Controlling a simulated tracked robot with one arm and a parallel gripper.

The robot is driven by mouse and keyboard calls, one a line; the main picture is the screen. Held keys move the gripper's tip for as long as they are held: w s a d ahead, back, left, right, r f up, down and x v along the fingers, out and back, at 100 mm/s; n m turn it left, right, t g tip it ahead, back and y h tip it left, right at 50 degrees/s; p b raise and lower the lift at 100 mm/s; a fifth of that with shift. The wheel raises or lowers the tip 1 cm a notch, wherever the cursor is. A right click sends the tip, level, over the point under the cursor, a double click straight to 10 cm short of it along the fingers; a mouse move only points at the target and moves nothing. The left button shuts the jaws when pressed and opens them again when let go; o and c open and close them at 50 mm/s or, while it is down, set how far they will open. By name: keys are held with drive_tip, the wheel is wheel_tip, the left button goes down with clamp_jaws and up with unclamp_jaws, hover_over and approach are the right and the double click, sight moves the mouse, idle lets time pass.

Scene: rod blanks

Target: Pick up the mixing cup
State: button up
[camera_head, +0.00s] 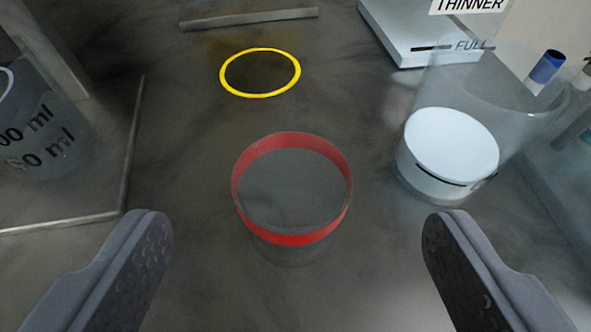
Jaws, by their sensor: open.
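The cup with a red band around its rim (290,240) stands upright on the grey surface in the middle of the view; it looks clear below the band and empty, and I take it as the mixing cup. My gripper (297,222) is open, with one dark finger at the lower left and one at the lower right. The cup is between and slightly beyond the fingertips, with a gap on each side. Neither finger touches it.
A yellow ring (260,94) marks the surface behind the cup. At right stands a clear container marked FULL with white contents (450,145), close to the right finger. A beaker with ml marks (40,130) stands at left on a raised-edge tray (60,222).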

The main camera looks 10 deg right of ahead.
sight(292, 153)
drive_tip(key=shift+x, duration=0.75)
drive_tip(key=b+x, duration=0.1)
drive_tip(key=x, duration=0.1)
drive_tip(key=b+x, duration=0.1)
drive_tip(key=x, duration=0.1)
drive_tip(key=shift+f, duration=0.5)
drive_tip(key=shift+w+f, duration=0.15)
drive_tip(key=shift+w, duration=0.2)
drive_tip(key=c, duration=1)
drive_tip(key=shift+c, duration=0.2)
